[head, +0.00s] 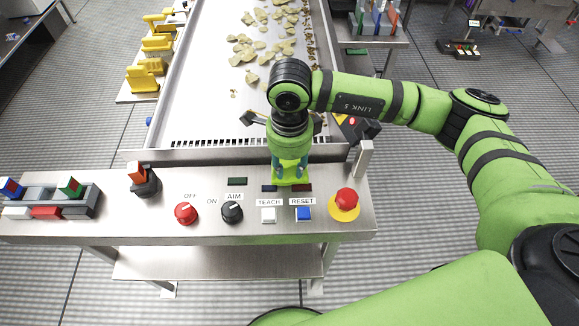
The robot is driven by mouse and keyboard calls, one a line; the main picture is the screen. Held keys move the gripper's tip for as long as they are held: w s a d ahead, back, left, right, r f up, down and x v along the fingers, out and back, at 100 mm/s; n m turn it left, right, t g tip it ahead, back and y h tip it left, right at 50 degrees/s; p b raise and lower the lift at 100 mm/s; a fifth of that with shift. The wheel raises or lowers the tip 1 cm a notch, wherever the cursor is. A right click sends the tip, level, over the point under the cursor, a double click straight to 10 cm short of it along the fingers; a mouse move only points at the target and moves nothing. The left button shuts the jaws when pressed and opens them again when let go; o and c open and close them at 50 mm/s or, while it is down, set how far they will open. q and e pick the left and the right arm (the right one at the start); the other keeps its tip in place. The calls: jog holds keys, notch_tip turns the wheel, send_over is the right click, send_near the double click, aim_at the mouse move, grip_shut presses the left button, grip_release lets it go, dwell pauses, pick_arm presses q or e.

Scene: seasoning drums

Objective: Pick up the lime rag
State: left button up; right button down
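The lime rag (293,184) is a small bright green patch on the steel control panel, behind the TEACH and RESET buttons. My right gripper (290,173) points down right over it. Its two fingers stand apart, one at each side of the rag, with their tips close to the panel. I cannot tell whether they touch the rag. The gripper and wrist hide the rag's far part. My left gripper is not in view.
The panel (330,225) bears a red knob (186,213), black AIM knob (232,212), white button (268,215), blue button (304,214) and red emergency stop (345,201). An upright metal bracket (364,159) stands right. Behind is a tray with chips (262,50).

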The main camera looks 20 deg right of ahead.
aim_at(289, 163)
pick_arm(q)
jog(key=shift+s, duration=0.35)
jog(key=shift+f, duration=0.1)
pick_arm(e)
jog(key=shift+r+b, duration=0.5)
jog(key=shift+r, duration=0.05)
notch_tip(289, 163, up, 2)
jog(key=shift+r+b, duration=0.25)
jog(key=shift+b, duration=0.55)
pick_arm(q)
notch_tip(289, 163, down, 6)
jog(key=b, duration=0.4)
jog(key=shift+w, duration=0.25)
pick_arm(e)
jog(key=s+d+r, duration=0.5)
jog(key=s+r, duration=0.2)
jog(key=s, duration=0.3)
jog(key=shift+s+d+r, duration=0.15)
jog(key=shift+d+r, duration=0.1)
jog(key=shift+d, duration=0.05)
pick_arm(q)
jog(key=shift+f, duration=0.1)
pick_arm(e)
jog(key=c, duration=1.9)
grip_release()
jog(key=shift+c, duration=0.2)
